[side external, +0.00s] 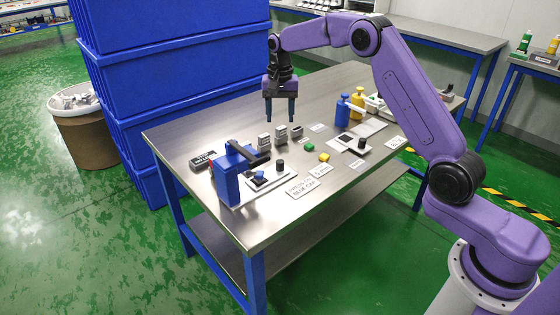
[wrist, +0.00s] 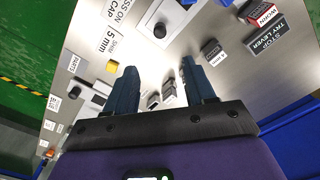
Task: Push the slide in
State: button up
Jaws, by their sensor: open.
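My gripper (side external: 280,118) points down over the middle of the steel table, its two dark blue fingers apart with nothing between them. Its fingers also show in the wrist view (wrist: 158,68). A blue upright block (side external: 228,180) with a black arm stands on a white base plate (side external: 250,198) at the table's front left. Small blue and dark parts (side external: 258,178) and a black knob (side external: 280,165) are on that plate. I cannot tell which part is the slide. The gripper is above and behind this fixture, apart from it. The wrist view shows the knob (wrist: 160,30).
Several grey blocks (side external: 281,132) stand below the gripper. A green block (side external: 309,147) and a yellow block (side external: 324,157) lie to the right. Further right are a second plate with a black knob (side external: 361,144), a blue bottle (side external: 342,108) and a yellow bottle (side external: 357,98). Blue crates (side external: 170,60) rise behind.

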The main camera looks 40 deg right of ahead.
send_near(280, 161)
jog(key=shift+m, duration=0.4)
notch_tip(280, 161, down, 10)
jog(key=shift+f, duration=0.1)
